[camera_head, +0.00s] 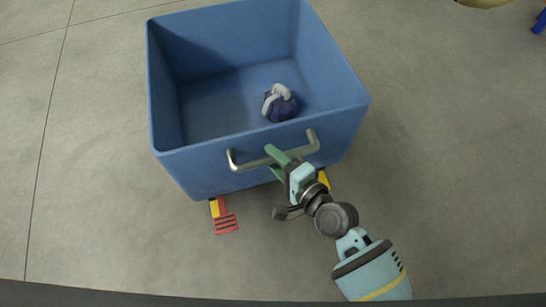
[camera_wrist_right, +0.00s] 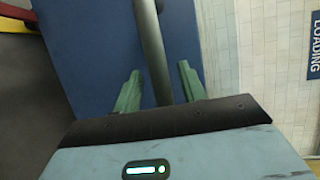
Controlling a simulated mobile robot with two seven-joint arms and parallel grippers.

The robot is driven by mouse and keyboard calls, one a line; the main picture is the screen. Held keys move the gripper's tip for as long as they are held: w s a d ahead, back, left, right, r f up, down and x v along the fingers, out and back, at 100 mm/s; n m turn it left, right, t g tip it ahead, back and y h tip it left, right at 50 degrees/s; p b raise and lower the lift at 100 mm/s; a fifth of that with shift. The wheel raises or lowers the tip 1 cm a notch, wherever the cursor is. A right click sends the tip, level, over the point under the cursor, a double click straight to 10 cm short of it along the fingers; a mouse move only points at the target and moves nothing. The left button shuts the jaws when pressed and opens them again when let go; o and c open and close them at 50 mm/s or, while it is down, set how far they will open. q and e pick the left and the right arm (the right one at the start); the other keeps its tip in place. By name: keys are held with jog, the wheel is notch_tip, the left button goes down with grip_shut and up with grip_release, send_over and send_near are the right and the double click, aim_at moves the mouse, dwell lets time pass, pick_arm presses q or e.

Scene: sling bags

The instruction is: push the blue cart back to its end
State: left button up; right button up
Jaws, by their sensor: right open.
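The blue cart (camera_head: 180,165) is an open box standing on the floor in the upper middle of the head view. A grey metal handle (camera_head: 250,163) runs along its near side. My right gripper (camera_head: 275,158) is at the handle, its green fingers open. In the right wrist view the handle bar (camera_wrist_right: 153,50) passes between the two open fingers (camera_wrist_right: 160,90), with the blue cart wall (camera_wrist_right: 95,50) behind. I cannot tell whether either finger touches the bar. A dark blue sling bag (camera_head: 279,106) with a light grey part lies inside the cart. My left gripper is not in view.
Grey floor (camera_head: 80,150) is clear on both sides. A yellow thing (camera_head: 485,2) and a blue thing (camera_head: 540,20) show at the upper right. A LOADING sign (camera_wrist_right: 315,45) hangs on a pale wall.

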jog(key=shift+w+a+f, duration=0.1)
jog(key=shift+w+a, duration=0.2)
jog(key=shift+w, duration=0.05)
grip_shut()
jog(key=shift+w, duration=0.1)
